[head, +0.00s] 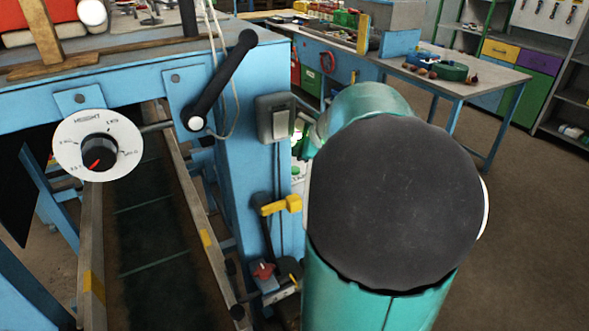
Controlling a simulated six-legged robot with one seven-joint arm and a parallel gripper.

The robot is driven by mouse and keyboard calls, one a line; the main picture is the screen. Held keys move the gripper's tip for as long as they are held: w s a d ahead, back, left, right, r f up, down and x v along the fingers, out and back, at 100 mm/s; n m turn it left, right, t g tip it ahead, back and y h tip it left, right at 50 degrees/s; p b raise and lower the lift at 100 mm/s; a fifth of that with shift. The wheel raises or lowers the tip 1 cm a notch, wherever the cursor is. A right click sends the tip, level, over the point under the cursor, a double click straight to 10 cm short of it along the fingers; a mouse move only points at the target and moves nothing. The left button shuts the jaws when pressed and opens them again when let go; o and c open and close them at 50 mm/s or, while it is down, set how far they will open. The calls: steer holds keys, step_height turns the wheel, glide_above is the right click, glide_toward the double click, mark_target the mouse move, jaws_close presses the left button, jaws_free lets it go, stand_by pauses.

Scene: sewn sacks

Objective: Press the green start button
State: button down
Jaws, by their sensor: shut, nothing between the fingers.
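A small green round spot (296,171) shows on a pale panel beside the blue machine post, just left of my arm. It looks like the green start button, but it is small and partly crowded by my arm, so I cannot be sure. My teal arm with its dark grey round cap fills the middle right of the head view. A narrow teal part of my arm shows near the panel, above the green spot. My gripper's fingers are hidden behind the arm, so I cannot see whether they touch anything.
The blue machine frame (232,130) carries a grey switch box (274,119), a black crank handle (222,80), a white dial (72,150), a yellow lever (281,205) and a red knob (263,271). A workbench (490,86) stands behind. The floor at right is clear.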

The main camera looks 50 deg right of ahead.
steer(key=shift+r, duration=1.3)
stand_by(3.0)
